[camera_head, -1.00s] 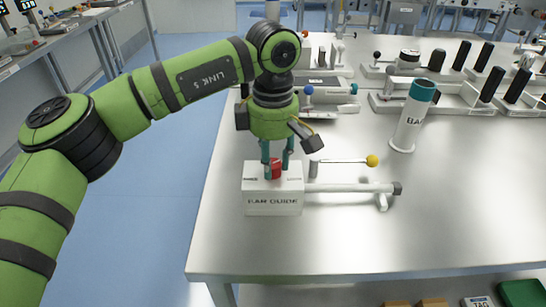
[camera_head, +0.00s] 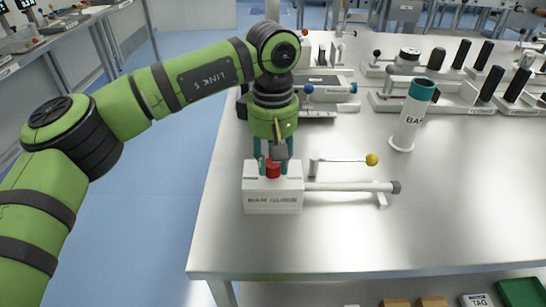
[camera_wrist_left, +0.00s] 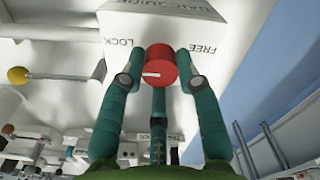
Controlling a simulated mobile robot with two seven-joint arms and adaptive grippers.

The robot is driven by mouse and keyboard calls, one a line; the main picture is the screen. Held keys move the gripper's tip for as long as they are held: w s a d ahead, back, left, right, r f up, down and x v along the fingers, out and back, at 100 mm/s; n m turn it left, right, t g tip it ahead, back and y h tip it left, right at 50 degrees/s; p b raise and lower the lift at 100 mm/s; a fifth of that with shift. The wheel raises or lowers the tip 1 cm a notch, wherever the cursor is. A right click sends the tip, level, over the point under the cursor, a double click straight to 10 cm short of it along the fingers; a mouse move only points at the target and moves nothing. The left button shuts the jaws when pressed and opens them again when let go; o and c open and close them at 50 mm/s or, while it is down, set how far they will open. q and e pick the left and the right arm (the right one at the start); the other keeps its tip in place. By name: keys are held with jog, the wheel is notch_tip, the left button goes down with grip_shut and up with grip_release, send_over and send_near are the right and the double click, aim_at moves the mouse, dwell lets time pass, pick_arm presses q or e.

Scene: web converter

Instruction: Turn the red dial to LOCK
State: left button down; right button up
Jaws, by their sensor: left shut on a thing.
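The red dial (camera_head: 273,171) sits on top of the white BAR GUIDE box (camera_head: 272,203) near the table's front left. My left gripper (camera_head: 273,165) points down over the box, with its teal fingers shut around the dial. In the left wrist view the dial (camera_wrist_left: 161,66) is between the fingers (camera_wrist_left: 160,72), and its white mark points left, to the side with the LOCK label (camera_wrist_left: 123,47). The FREE label (camera_wrist_left: 202,48) is on the right side. Fingers hide part of the dial in the head view. My right gripper is not in view.
A white bar (camera_head: 345,187) runs right from the box to a dark end. A thin rod with a yellow ball (camera_head: 372,160) lies behind it. A white tube with a teal top (camera_head: 412,112) stands at the right. The table's front (camera_head: 400,240) is clear.

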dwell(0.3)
pick_arm(q)
jog(key=c, duration=0.9)
grip_release()
jog(key=shift+r, duration=0.1)
notch_tip(320, 180, up, 12)
